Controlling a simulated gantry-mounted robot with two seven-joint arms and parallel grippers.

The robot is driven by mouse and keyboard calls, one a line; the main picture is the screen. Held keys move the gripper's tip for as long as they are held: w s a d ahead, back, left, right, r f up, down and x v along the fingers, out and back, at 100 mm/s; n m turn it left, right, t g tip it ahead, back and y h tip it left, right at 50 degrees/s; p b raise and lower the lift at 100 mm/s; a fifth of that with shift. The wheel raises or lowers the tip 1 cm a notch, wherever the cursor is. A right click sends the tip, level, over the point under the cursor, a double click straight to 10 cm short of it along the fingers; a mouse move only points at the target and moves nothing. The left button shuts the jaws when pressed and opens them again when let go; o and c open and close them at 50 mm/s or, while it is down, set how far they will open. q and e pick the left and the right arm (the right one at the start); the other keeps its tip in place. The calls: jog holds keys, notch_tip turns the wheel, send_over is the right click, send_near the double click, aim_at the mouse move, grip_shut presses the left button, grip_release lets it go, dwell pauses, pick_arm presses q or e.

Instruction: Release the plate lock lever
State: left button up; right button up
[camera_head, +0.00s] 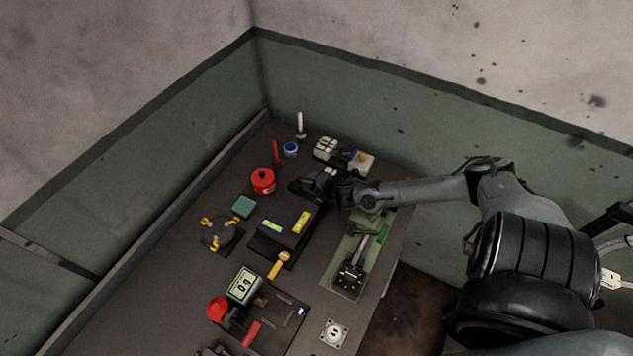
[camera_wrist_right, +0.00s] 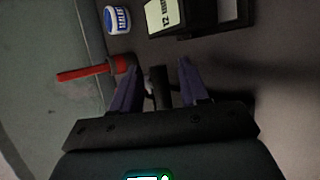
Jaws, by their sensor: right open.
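My right gripper (camera_head: 305,187) reaches over the bench from the right, near the back of the plate with two yellow-green vials (camera_head: 269,245). In the right wrist view its two fingers (camera_wrist_right: 159,75) are apart, with a dark upright piece (camera_wrist_right: 159,88) between them; I cannot tell whether they touch it. A yellow-orange handle (camera_head: 279,265) sits at the plate's front edge, apart from the gripper. I cannot tell for certain which part is the plate lock lever. My left gripper is out of view.
A red-handled tool (camera_wrist_right: 95,70), a blue and white jar (camera_wrist_right: 117,19) and a box with a pale display (camera_wrist_right: 163,17) are close to my right gripper. A red pot (camera_head: 263,181) stands left of it. A green-based fixture (camera_head: 349,268) lies in front. Walls bound the bench behind.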

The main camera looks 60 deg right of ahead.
jog(key=shift+w+d+f, duration=0.15)
jog(key=shift+w+f, duration=0.1)
jog(key=shift+w, duration=0.05)
grip_shut()
dwell(0.3)
